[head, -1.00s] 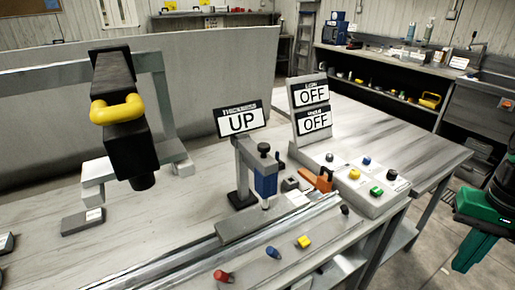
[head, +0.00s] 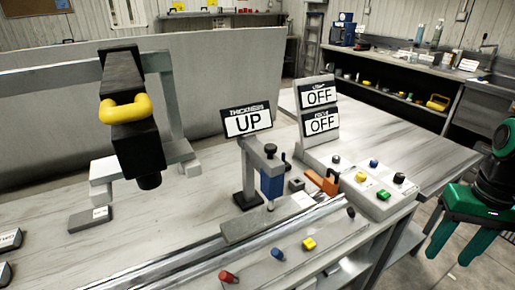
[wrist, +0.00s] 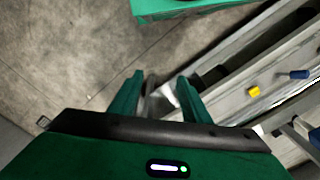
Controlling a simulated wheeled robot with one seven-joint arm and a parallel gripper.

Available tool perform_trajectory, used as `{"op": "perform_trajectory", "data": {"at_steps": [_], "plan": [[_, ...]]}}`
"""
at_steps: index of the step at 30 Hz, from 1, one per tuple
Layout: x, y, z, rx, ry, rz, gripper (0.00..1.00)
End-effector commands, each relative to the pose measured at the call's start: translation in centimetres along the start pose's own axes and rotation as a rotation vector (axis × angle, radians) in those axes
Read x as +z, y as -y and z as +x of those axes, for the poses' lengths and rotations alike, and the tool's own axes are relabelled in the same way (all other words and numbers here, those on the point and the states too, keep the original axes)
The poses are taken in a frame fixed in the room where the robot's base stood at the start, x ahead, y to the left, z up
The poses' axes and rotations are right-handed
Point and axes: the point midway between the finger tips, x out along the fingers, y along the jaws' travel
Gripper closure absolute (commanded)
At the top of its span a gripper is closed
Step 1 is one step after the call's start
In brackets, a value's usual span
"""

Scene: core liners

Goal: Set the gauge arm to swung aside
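The gauge arm (head: 262,155) is a grey arm on an upright post beside the rail, with a blue gauge body (head: 271,186) and a black knob on top. It reaches out over the rail's far side, with its tip pointing down. My gripper (head: 455,243) is green, at the right of the head view, well apart from the gauge arm and beyond the bench's right edge. In the wrist view its two fingers (wrist: 158,98) are apart with nothing held between them. The gauge arm is not clearly seen there.
A control box (head: 362,185) with coloured buttons and two OFF signs stands right of the gauge. Red, blue and yellow knobs line the front of the rail (head: 190,262). A black camera-like unit with a yellow handle (head: 126,112) hangs at left. Open floor lies right of the bench.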

Motion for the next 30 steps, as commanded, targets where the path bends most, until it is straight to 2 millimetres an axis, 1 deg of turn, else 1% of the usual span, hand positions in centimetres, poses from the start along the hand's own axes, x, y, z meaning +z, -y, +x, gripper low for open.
{"op": "perform_trajectory", "data": {"at_steps": [1,3,5,6,8,9,11,12,13,15,17,18,20,21,23,24,26,27,30], "plan": [[-1.4,1.3,0.6,-0.014,0.011,-0.089,0.57],[-3.3,3.5,1.4,-0.047,0.016,-0.228,0.57],[-4.7,5.5,2.1,-0.084,0.019,-0.346,0.57],[-5.5,7.0,2.6,-0.113,0.02,-0.423,0.57],[-6.7,9.2,3.4,-0.164,0.019,-0.538,0.57],[-7.3,10.7,3.9,-0.202,0.015,-0.612,0.57],[-8.2,13.1,4.6,-0.266,0.006,-0.719,0.57],[-8.6,14.7,4.9,-0.314,-0.003,-0.79,0.57],[-8.9,15.9,5.2,-0.35,-0.012,-0.841,0.57],[-9.4,18.8,5.5,-0.444,-0.039,-0.957,0.57],[-9.8,21.2,5.5,-0.531,-0.071,-1.05,0.57],[-9.9,22.8,5.4,-0.591,-0.097,-1.108,0.57],[-10.1,25.2,5.0,-0.686,-0.143,-1.19,0.57],[-10.2,26.7,4.5,-0.752,-0.182,-1.241,0.57],[-10.3,28.7,3.5,-0.853,-0.247,-1.31,0.57],[-10.4,30.0,2.7,-0.92,-0.295,-1.352,0.57],[-10.5,31.7,1.1,-1.024,-0.378,-1.407,0.57],[-10.6,32.7,-0.1,-1.089,-0.44,-1.437,0.57],[-10.9,34.3,-3.1,-1.235,-0.591,-1.49,0.57]]}}
